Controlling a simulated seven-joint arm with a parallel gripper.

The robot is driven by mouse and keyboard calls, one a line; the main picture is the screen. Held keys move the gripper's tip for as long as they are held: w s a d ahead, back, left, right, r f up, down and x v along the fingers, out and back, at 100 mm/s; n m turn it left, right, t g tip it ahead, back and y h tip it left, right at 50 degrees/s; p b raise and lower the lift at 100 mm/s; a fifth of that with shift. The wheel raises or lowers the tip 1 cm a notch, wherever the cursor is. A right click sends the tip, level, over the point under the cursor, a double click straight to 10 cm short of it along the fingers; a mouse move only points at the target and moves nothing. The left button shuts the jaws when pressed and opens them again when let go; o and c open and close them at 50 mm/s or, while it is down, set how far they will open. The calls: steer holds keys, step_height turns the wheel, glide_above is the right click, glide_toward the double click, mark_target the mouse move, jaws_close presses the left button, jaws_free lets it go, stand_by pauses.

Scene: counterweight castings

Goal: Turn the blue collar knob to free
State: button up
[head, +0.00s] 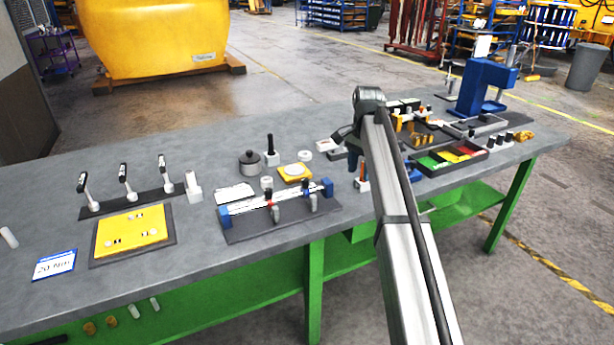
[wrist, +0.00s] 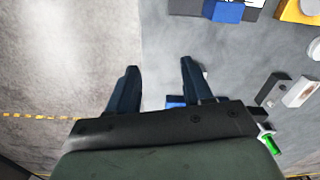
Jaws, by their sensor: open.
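A rail fixture (head: 280,200) with a silver bar and blue end blocks lies on a dark plate near the table's front edge in the head view. The knob's setting is too small to read. My gripper (head: 358,163) hangs over the table to the right of the fixture, apart from it. In the wrist view its two dark blue fingers (wrist: 160,85) are spread with nothing held. A blue piece (wrist: 176,102) shows just beyond them, partly hidden.
Left of the fixture are a yellow plate (head: 132,231) and several upright torque tools (head: 125,180). Behind it stand a grey pot (head: 250,163) and a yellow block (head: 295,172). To the right are a tray of coloured bins (head: 447,158) and a blue press (head: 485,85).

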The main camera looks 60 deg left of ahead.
step_height(320, 180, up, 10)
steer(key=f, duration=0.1)
glide_above(306, 179)
step_height(306, 179, down, 13)
steer(key=shift+s+f, duration=0.1)
steer(key=shift+c, duration=0.4)
jaws_close()
